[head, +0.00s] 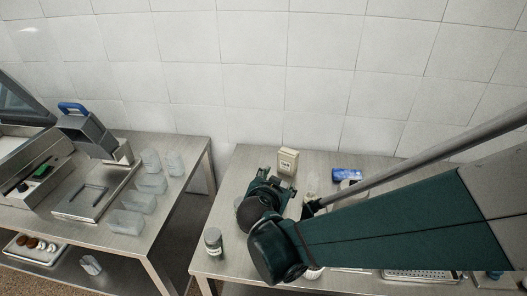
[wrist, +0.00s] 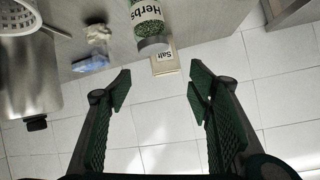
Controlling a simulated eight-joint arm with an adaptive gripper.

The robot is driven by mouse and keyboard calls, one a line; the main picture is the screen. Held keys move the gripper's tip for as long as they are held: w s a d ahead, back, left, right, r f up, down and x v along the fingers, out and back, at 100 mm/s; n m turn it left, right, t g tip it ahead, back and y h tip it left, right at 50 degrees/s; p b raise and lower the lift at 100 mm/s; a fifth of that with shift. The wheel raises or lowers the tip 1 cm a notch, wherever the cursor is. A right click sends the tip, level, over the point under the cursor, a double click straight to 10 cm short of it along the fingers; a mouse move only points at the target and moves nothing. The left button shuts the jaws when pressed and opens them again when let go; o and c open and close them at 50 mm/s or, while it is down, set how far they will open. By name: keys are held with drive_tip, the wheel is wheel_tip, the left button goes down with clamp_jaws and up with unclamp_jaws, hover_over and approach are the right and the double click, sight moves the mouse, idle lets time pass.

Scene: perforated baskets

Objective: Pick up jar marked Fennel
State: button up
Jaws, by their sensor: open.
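No label reading Fennel is legible in either view. A glass jar with green contents and a label reading Herbs (wrist: 147,14) shows at the top middle of the wrist view. A lidded jar (head: 213,241) stands at the front left of the right table in the head view; its label is too small to read. My gripper (wrist: 160,88) is open and empty, with the Herbs jar beyond its fingertips. In the head view my gripper (head: 268,183) is over the table's left part, and my arm hides much of the tabletop.
A cream box marked Salt (wrist: 166,64) stands behind the Herbs jar; it is also in the head view (head: 288,161). A blue packet (head: 347,174) lies right of it. A metal container with a perforated basket (wrist: 18,18) is in the wrist view. The left table (head: 165,146) holds clear containers.

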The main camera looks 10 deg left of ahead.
drive_tip(key=m+g+p, duration=0.2)
drive_tip(key=r+m+g+y+p, duration=0.1)
drive_tip(key=m+g+p, duration=0.6)
drive_tip(key=m+g, duration=0.25)
hover_over(240, 201)
drive_tip(key=d, duration=0.1)
drive_tip(key=shift+w+d, duration=0.2)
drive_tip(key=shift+s+a+r+m+g, duration=0.35)
drive_tip(key=shift+a+r+m, duration=0.1)
drive_tip(key=shift+a, duration=0.1)
drive_tip(key=shift+f, duration=2.55)
drive_tip(key=shift+f, duration=1.3)
